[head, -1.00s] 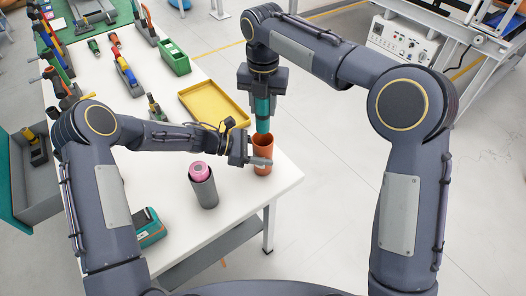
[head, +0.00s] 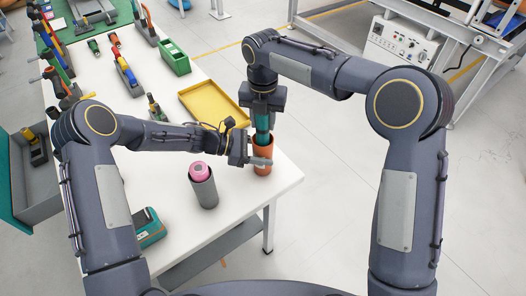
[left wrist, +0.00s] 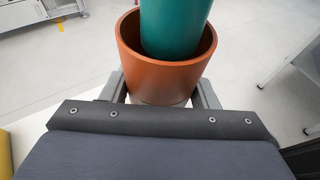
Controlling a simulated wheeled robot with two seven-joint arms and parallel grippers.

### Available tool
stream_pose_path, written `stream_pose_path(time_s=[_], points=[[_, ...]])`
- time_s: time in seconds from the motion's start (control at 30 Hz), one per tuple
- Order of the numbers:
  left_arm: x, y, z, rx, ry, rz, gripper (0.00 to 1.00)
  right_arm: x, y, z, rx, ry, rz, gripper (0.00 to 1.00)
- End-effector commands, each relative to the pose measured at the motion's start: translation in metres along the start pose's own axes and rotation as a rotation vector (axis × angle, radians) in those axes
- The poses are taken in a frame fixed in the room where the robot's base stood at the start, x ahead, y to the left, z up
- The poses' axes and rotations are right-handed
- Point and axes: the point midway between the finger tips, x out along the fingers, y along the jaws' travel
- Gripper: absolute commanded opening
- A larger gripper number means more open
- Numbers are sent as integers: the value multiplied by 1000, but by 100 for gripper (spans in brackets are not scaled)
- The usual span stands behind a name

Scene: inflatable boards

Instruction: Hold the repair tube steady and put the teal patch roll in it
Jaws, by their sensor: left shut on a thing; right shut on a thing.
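The repair tube (head: 262,146) is an orange-brown open cylinder standing upright near the right edge of the white table. My left gripper (head: 261,163) is shut on the tube low on its side; the left wrist view shows its fingers on both sides of the tube (left wrist: 160,80). The teal patch roll (head: 262,122) hangs upright from my right gripper (head: 263,106), which is shut on its upper part. In the left wrist view the roll's (left wrist: 182,28) lower end is inside the tube's mouth, with a gap at the left. Its bottom is hidden by the tube.
A grey tube (head: 204,191) with a pink roll (head: 199,172) in it stands left of the repair tube. A yellow tray (head: 213,102) lies behind my left forearm. A teal device (head: 149,228) sits at the table's near edge. Tools and a green bin (head: 174,57) are farther back.

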Motion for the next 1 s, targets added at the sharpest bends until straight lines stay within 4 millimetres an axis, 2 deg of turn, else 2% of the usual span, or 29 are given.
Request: stream_pose_path(time_s=[0.03, 0.07, 0.2, 0.27, 0.5, 0.63, 0.77, 1.0], points=[[0, 0, 0, 0, 0, 0, 32, 0, 0, 0, 0, 0, 0, 11], [0, 0, 0, 0, 0, 0, 32, 0, 0, 0, 0, 0, 0, 35], [0, 0, 0, 0, 0, 0, 32, 0, 0, 0, 0, 0, 0, 53], [0, 0, 0, 0, 0, 0, 32, 0, 0, 0, 0, 0, 0, 59], [0, 0, 0, 0, 0, 0, 32, -1, 0, 0, 0, 0, 0, 59], [0, 0, 0, 0, 0, 0, 32, -9, 0, 0, 0, -2, 1, 59], [0, 0, 0, 0, 0, 0, 32, -30, 1, 0, -1, -4, 3, 59], [0, 0, 0, 0, 0, 0, 32, -82, 1, 1, 0, -4, 3, 59]])
